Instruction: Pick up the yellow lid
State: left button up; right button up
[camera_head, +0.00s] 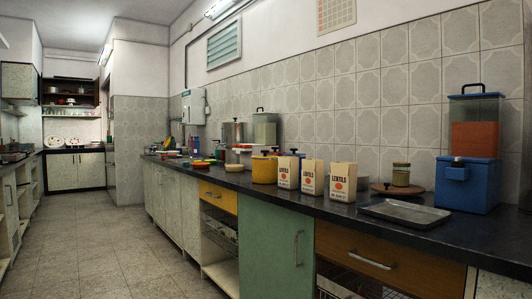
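No yellow lid can be made out for certain at this distance. A flat brown round piece with a dark knob (396,189) lies on the counter near the wall. Neither of my grippers is in view.
The long dark counter (470,239) runs along the right wall. Several lentils boxes (342,182), a grey tray (404,213), a blue dispenser (468,184) and a jar (401,174) stand on it. Small bowls crowd its far end. The tiled floor (115,250) is clear.

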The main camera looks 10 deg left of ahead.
aim_at(264, 152)
jog(key=i+j, duration=0.9)
jog(key=j, duration=0.2)
